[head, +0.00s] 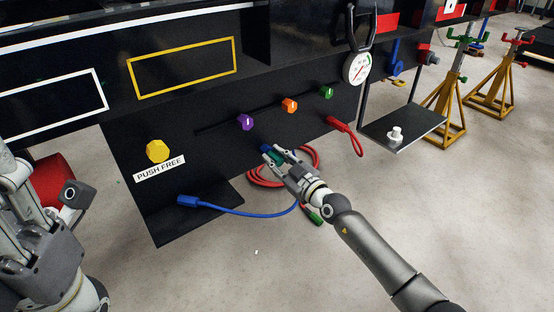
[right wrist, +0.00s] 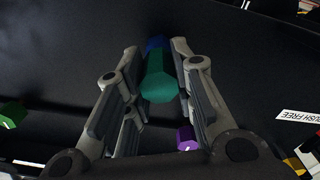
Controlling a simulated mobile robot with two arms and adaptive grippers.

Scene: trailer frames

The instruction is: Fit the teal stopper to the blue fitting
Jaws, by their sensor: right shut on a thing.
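The teal stopper (right wrist: 160,82) is a faceted plug held between the fingers of my right gripper (head: 278,158). It also shows partly in the head view (head: 277,157), mostly covered by the fingers. The blue fitting (head: 265,149) is on the lower black panel, just past the stopper's far end. In the right wrist view the blue fitting (right wrist: 155,43) shows directly behind the stopper, nearly in line with it. I cannot tell whether they touch or overlap. My left arm is at the left edge of the head view, its fingertips not visible.
Purple (head: 245,122), orange (head: 289,105) and green (head: 327,92) knobs are on the panel above. A yellow knob (head: 158,151) is at left. A blue hose plug (head: 187,201) lies on the lower ledge. Red hose (head: 262,178) is coiled behind my right gripper. A gauge (head: 356,68) hangs at upper right.

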